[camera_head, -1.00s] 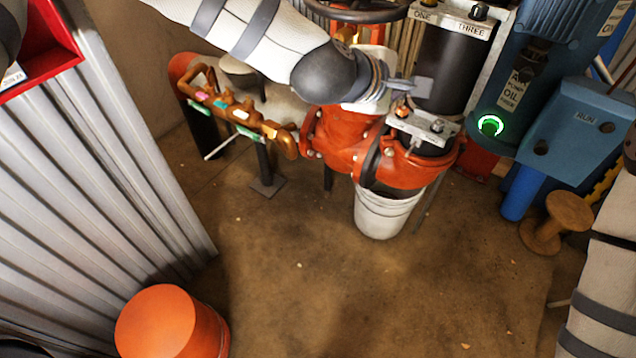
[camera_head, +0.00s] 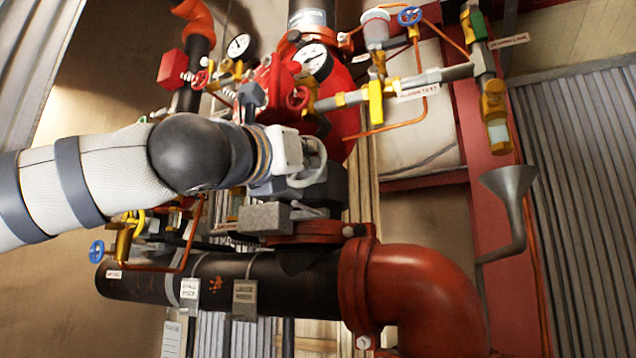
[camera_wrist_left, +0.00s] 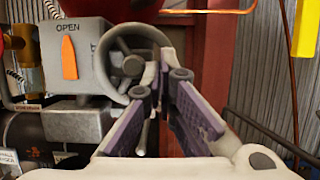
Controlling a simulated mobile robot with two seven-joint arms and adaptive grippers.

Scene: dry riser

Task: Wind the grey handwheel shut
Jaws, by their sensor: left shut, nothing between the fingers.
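The grey handwheel (camera_wrist_left: 131,52) shows in the left wrist view as a round rim with a hub, on the side of a grey box (camera_wrist_left: 78,58). The box reads "OPEN" beside an orange pointer (camera_wrist_left: 69,57). My left gripper (camera_wrist_left: 165,72) is shut and empty, its purple-sided fingers reaching to the wheel's right side and overlapping its rim. Whether they touch it I cannot tell. In the head view the left gripper (camera_head: 287,150) is at the grey valve gear, its fingertips hard to make out. My right gripper is not in view.
A dark pipe with a red elbow (camera_head: 425,295) runs below. Gauges (camera_head: 314,61), small valves and copper tubing crowd above. A grey funnel (camera_head: 510,190) stands right, beside a red post and corrugated wall (camera_head: 585,180). A yellow bar (camera_wrist_left: 306,28) hangs at the wrist view's upper right.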

